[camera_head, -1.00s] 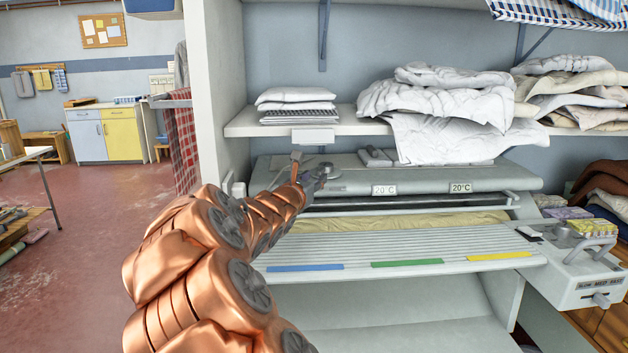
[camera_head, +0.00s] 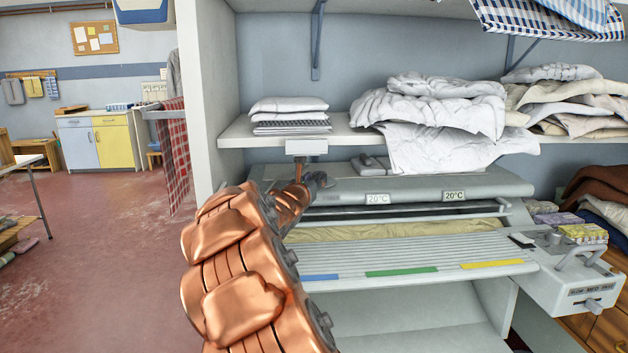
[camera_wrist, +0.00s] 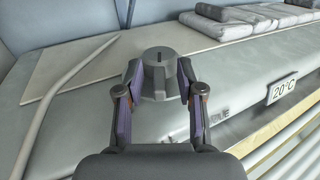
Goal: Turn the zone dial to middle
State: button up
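The zone dial (camera_wrist: 158,76) is a grey round knob with a raised grip and a short dark mark on its top, pointing towards the far side in the wrist view. It sits on the ironer's grey top cover (camera_wrist: 225,75). In the head view my gripper (camera_head: 313,180) is at the cover's left end and hides most of the dial.
A shelf (camera_head: 345,131) with white linens hangs above the cover. The feed board (camera_head: 410,258) below has blue, green and yellow strips. A control box (camera_head: 570,280) with a lever is at right. A pale curved bar (camera_wrist: 70,85) lies left of my gripper.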

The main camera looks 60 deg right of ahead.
grip_shut()
dwell(0.3)
